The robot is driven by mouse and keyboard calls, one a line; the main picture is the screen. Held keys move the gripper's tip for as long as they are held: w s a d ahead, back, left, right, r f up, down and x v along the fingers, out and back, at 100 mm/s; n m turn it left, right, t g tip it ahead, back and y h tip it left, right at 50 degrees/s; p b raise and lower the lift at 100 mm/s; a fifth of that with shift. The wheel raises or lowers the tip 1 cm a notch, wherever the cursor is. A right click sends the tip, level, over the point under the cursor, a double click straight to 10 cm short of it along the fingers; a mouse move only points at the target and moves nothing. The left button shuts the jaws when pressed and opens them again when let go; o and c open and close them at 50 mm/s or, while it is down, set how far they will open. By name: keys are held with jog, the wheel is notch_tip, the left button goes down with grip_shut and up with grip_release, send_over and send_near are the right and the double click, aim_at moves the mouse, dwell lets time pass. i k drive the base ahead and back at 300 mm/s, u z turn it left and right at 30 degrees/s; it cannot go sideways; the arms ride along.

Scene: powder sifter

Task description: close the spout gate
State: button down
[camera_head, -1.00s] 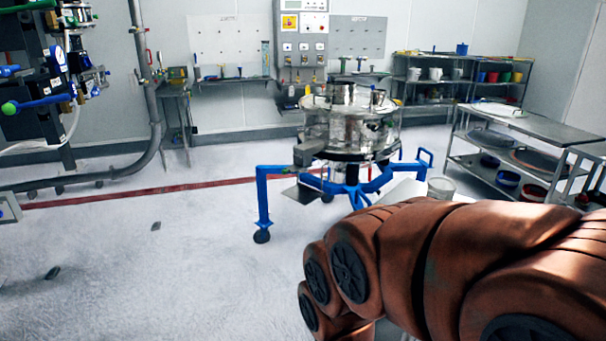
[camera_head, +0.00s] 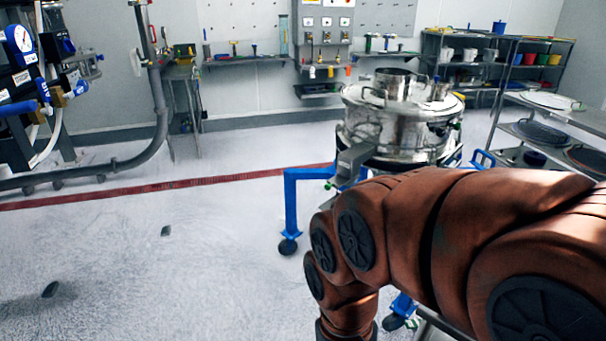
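The powder sifter (camera_head: 400,125) is a round polished steel drum with a lid, right of the middle in the head view. It stands on a blue wheeled frame (camera_head: 291,205). A grey spout (camera_head: 352,163) juts from its left front side, with a small green detail near its lower end. I cannot make out the spout gate or tell whether it is open. My orange-brown arm covers the lower right and hides the sifter's lower right part. My gripper is out of view.
A steel table (camera_head: 575,118) with lower shelves stands at the right. Shelves with tubs (camera_head: 470,55) stand behind. Pipes and gauges (camera_head: 22,40) are at the left. A red line (camera_head: 150,188) crosses the floor.

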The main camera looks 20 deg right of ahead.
aim_at(338, 181)
jog(key=i, duration=0.9)
jog(key=u, duration=0.75)
